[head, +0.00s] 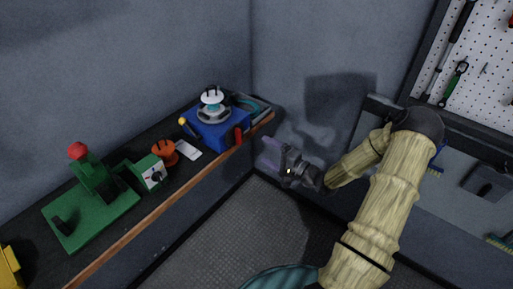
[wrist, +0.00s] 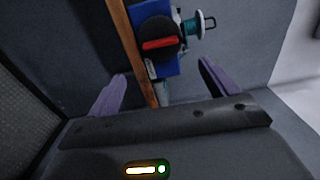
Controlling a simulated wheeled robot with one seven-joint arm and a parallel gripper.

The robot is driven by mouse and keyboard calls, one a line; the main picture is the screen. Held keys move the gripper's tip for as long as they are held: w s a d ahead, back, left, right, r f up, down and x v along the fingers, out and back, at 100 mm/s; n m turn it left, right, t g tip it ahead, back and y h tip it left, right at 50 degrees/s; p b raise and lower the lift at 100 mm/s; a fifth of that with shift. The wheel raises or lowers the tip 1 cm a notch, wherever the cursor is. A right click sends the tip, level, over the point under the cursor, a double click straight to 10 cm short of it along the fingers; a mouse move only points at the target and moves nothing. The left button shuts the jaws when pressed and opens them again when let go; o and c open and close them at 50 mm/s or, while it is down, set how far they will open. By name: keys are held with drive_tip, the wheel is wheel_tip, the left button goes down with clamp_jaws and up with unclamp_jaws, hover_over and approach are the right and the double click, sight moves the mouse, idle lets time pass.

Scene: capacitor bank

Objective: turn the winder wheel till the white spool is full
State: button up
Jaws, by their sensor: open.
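The winder is a blue box (head: 218,127) at the far right end of the bench. A white spool (head: 212,98) stands on top of it; how full it is, I cannot tell. The winder wheel (wrist: 158,40) is a black disc with a red grip bar (wrist: 159,43) on the box's front face; the bar also shows in the head view (head: 238,135). My gripper (head: 272,150) is open and empty, off the bench's front edge, to the right of the wheel and apart from it. In the wrist view, its purple fingers (wrist: 164,88) are spread below the wheel.
A green press (head: 95,195) with a red knob, an orange spool-shaped part (head: 165,152) and a white card (head: 188,148) are on the bench (head: 150,228). Walls close the corner behind. A tool pegboard (head: 485,60) hangs at right. Floor in front is clear.

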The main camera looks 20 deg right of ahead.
drive_tip(key=v, duration=0.6)
drive_tip(key=shift+b, duration=0.3)
idle(0.9)
